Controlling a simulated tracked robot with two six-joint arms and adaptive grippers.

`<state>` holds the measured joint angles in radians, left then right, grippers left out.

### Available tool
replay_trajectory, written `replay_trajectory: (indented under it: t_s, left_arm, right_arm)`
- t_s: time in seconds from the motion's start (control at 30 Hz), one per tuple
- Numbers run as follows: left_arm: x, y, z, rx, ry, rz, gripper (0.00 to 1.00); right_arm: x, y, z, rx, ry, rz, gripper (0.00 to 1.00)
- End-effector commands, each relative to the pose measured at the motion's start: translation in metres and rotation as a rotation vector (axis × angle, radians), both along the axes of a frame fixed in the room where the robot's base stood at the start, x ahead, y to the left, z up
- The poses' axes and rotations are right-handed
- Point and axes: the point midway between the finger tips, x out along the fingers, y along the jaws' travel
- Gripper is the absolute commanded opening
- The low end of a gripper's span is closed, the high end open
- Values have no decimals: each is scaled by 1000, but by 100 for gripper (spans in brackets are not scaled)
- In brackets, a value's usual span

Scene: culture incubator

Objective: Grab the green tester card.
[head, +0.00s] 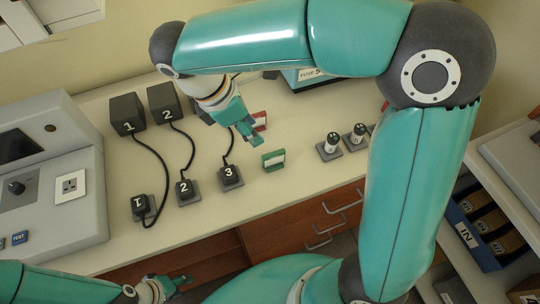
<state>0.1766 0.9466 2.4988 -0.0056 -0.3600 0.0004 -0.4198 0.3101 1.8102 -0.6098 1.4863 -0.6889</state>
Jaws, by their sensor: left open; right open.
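The green tester card (273,160) stands upright on the bench, right of the plug marked 3. It has a green frame with a pale middle. My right gripper (253,138) is open and empty, above and slightly left of the green card, apart from it. A red card (260,120) stands just behind the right gripper, which partly covers it. My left gripper (185,280) is open and empty, low in the picture in front of the bench, far from the card.
Black adapters 1 (127,115) and 2 (164,104) have cables to plugs 1 (143,208) and 2 (187,191); plug 3 (231,176) is nearest the card. Two small cylinders (331,143) (357,133) stand to the right. A socket panel (70,185) is at left.

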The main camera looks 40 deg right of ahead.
Motion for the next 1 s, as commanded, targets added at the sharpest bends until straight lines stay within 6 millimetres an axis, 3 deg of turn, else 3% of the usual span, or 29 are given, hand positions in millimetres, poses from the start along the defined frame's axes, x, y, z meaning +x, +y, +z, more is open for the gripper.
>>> replay_trajectory:
  t_s: [0.2, 0.4, 0.67, 1.0]
  left_arm:
    - [0, 0, -2, 0, 0, 0, 42]
    - [0, 0, -3, 0, 0, 0, 42]
    - [0, 0, -2, 0, 0, 0, 42]
    - [0, 0, 3, 0, 0, 0, 42]
  right_arm:
    - [-4, -17, -45, -2, 7, 4, 42]
    - [-6, -29, -77, -2, 5, 7, 42]
    - [-7, -34, -91, -1, 3, 7, 42]
    - [-9, -50, -131, -1, 5, 8, 42]
